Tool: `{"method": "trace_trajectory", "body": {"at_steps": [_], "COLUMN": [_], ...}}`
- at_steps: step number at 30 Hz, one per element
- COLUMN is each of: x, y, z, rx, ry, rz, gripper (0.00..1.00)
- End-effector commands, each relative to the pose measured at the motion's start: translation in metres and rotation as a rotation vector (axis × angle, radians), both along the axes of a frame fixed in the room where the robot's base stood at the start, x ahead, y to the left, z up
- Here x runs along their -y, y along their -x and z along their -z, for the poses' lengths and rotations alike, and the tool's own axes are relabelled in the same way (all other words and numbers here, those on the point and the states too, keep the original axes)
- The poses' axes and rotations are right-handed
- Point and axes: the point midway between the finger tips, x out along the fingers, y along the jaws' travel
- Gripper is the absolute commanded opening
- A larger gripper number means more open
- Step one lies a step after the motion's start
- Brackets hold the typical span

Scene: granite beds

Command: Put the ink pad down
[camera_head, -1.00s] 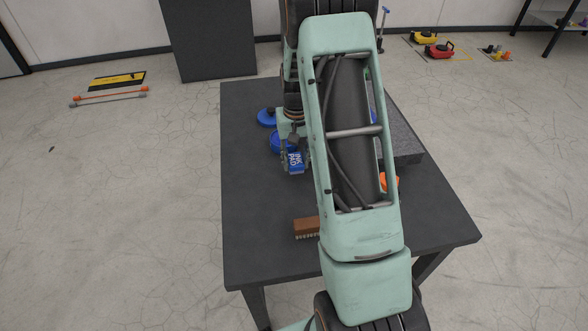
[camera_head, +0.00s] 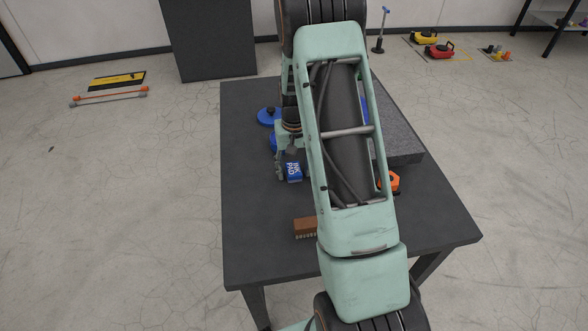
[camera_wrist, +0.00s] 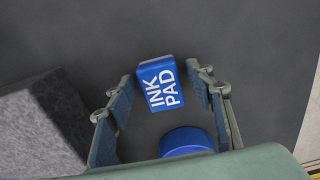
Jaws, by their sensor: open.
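The ink pad (camera_head: 294,172) is a small blue block with white "INK PAD" lettering, at the middle of the dark table. In the wrist view the ink pad (camera_wrist: 160,86) sits between my gripper's fingertips (camera_wrist: 160,84). The fingers are open, with a narrow gap visible on each side of the pad. In the head view my gripper (camera_head: 284,170) is at the pad, partly hidden by my own arm. The pad looks to be at the table surface, but its underside is hidden.
The dark table (camera_head: 260,240) has free room at left and front. A blue round object (camera_wrist: 187,140) is close to the pad. A blue disc with a knob (camera_head: 268,117) lies farther back. A brown brush (camera_head: 305,228), an orange item (camera_head: 395,181) and a grey granite block (camera_head: 400,140) are also there.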

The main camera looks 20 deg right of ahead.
Motion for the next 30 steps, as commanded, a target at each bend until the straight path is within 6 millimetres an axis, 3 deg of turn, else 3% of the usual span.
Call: {"method": "trace_trajectory", "body": {"at_steps": [8, 21, 30], "x": [0.000, 0.000, 0.000], "y": [-0.001, -0.001, 0.000], "z": [-0.017, -0.106, -0.123], "rx": [0.003, 0.003, -0.001], "ry": [0.001, 0.001, 0.000], "rz": [0.000, 0.000, 0.000], "gripper": [0.49, 0.49, 0.49]}}
